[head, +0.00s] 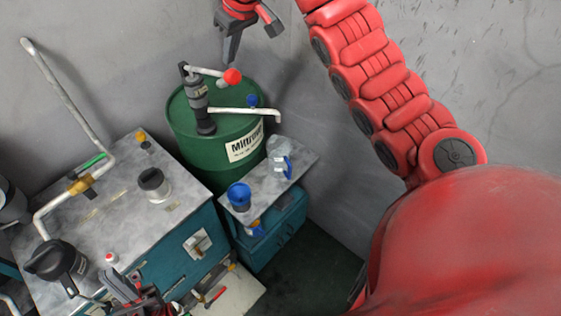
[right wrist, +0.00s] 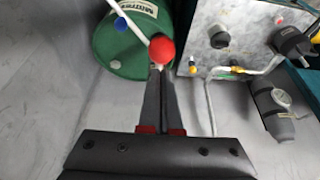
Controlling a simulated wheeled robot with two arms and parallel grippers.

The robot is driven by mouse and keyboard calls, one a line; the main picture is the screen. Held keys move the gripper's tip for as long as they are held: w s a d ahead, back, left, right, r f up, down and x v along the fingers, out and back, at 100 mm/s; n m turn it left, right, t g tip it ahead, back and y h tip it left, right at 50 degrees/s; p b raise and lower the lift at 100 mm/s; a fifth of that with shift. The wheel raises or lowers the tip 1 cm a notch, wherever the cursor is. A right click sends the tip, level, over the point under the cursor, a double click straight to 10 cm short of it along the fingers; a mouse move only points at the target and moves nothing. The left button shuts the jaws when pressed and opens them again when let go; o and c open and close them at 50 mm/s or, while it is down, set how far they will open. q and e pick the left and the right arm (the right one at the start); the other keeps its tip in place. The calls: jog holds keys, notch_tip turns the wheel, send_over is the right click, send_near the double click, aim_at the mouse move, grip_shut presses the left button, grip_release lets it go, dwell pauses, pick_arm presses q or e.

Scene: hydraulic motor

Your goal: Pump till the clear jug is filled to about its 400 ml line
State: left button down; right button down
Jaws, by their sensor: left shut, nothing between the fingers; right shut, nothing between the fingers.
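The green drum (head: 215,135) carries a hand pump (head: 199,105) with a red-ball lever (head: 232,76) and a pale spout (head: 250,111). The clear jug (head: 279,158) with blue markings stands on a small shelf below the spout's end; its fill level is too small to read. My right gripper (head: 229,58) is shut and empty, above the red ball in the head view. In the right wrist view its fingertips (right wrist: 159,72) show close to the red ball (right wrist: 162,49), with nothing between them. My left gripper (head: 136,290) is shut and empty at the bottom edge, over the bench front.
A grey wall stands close behind the drum.

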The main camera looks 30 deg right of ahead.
notch_tip(320, 180, down, 15)
jog(key=b, duration=1.4)
notch_tip(320, 180, up, 14)
jog(key=p, duration=1.3)
jog(key=shift+r, duration=0.55)
notch_tip(320, 180, up, 4)
jog(key=p, duration=0.4)
jog(key=shift+r+p, duration=0.1)
jog(key=shift+p, duration=0.2)
